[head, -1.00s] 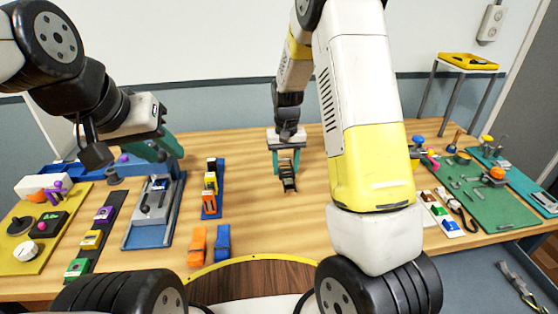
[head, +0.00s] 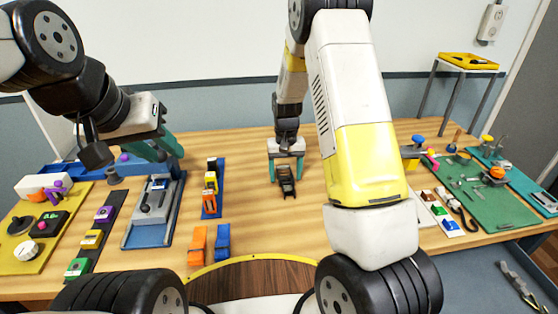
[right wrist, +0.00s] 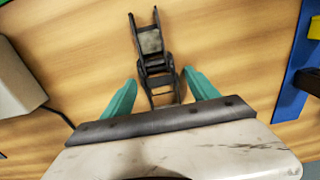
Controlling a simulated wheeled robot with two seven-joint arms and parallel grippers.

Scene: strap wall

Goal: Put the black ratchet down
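The black ratchet (head: 287,181) is on the bare middle of the wooden table, as far as I can tell resting on the wood. In the right wrist view the ratchet (right wrist: 153,58) extends away from my right gripper (right wrist: 159,78), its near end between the two teal fingers. A gap shows beside the ratchet at the left finger, and the right finger is apart from it too. My right gripper (head: 286,172) looks open around it in the head view. My left gripper (head: 161,148) is empty above the blue fixture (head: 150,232) on the left, its fingers apart.
Orange and blue strap pieces (head: 197,246) lie left of the ratchet, near the front edge. A blue strip (head: 210,206) with small blocks is behind them. A green mat (head: 490,205) with tools lies at right. Bare wood surrounds the ratchet.

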